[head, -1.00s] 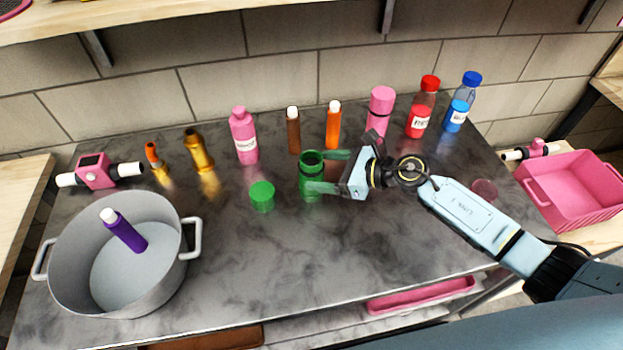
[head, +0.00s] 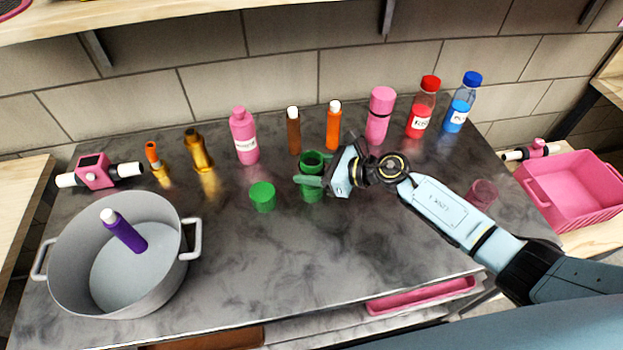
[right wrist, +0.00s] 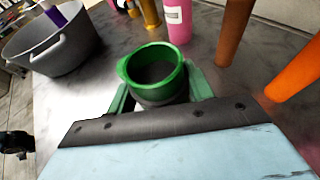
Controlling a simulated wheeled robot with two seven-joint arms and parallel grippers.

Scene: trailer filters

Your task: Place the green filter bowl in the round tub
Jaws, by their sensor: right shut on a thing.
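The green filter bowl (head: 312,190) stands upright and open-topped on the dark marbled counter. In the right wrist view its green rim (right wrist: 131,75) shows close up, with the green fingers on both sides of it. My right gripper (head: 312,172) has come in from the right and is shut on the bowl. The round tub (head: 75,275) is a grey two-handled pot at the left of the counter. A purple bottle (head: 128,234) with a white cap leans inside it. The tub also shows in the right wrist view (right wrist: 65,62). My left gripper is not in view.
A green cap (head: 262,197) sits just left of the bowl. A pink bottle (head: 244,138), brown tube (head: 293,131), orange tube (head: 333,127) and other bottles line the back. The front middle counter is clear. A pink bin (head: 575,195) stands at right.

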